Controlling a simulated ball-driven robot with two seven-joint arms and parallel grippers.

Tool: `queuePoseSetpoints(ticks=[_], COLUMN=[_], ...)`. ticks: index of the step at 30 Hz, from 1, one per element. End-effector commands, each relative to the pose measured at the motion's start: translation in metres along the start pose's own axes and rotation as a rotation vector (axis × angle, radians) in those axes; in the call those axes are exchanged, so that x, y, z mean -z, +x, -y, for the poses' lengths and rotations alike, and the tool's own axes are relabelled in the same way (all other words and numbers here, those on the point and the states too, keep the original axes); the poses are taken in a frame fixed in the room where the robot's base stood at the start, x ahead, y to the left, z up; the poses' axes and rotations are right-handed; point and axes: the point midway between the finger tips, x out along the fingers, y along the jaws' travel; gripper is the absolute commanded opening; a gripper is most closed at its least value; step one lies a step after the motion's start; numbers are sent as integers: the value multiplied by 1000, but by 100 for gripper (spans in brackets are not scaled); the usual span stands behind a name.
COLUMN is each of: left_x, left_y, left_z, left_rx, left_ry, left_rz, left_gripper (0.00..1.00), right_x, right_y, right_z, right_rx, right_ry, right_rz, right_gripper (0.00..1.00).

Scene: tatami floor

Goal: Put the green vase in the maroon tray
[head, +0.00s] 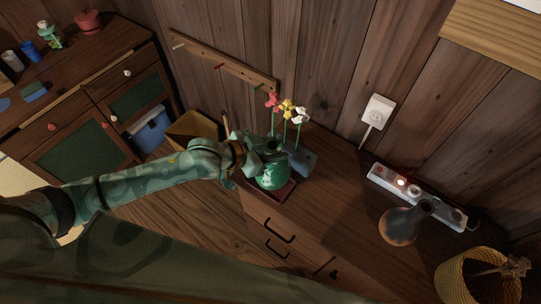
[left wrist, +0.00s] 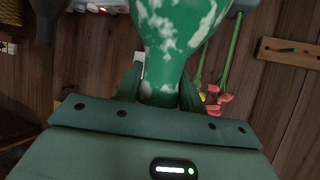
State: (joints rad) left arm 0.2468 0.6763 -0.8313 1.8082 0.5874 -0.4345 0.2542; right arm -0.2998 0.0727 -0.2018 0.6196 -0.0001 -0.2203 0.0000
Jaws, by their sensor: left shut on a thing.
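The green vase (head: 271,177) with pale patches is upright at the left end of the dark wooden cabinet top. My left gripper (head: 266,149) is shut on its neck from the left. In the left wrist view the vase (left wrist: 180,28) fills the upper middle, its neck between the two fingers (left wrist: 160,92). The maroon tray (head: 284,192) shows as a reddish rim right below the vase. The vase and my arm hide much of it. I cannot tell whether the vase touches the tray floor. My right gripper is not in view.
A blue-grey vase (head: 302,158) with pink, yellow and white flowers stands just right of the green vase. A dark round vase (head: 400,226), a power strip (head: 415,196) and a yellow woven basket (head: 466,276) are further right. The cabinet top between is clear.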

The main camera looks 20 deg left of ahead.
Motion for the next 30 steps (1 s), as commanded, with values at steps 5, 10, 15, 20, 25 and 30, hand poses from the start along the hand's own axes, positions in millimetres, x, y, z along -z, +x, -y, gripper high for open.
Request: queuePoseSetpoints(ticks=[5,10,15,20,25,30], left_x=[-11,-18,-38,-45,-44,-48], left_y=[9,14,25,29,28,30], left_z=[11,19,19,19,19,19], left_rx=[0,2,-1,0,0,0], left_ry=[0,2,0,0,1,1], left_rz=[-2,-2,0,-3,-3,0], left_gripper=[0,0,0,0,0,50], right_x=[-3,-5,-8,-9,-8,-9], right_y=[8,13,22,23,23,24], right_z=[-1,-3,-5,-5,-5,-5], right_rx=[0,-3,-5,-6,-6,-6], right_ry=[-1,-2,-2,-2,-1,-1], right_rz=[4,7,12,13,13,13], right_gripper=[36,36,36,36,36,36])
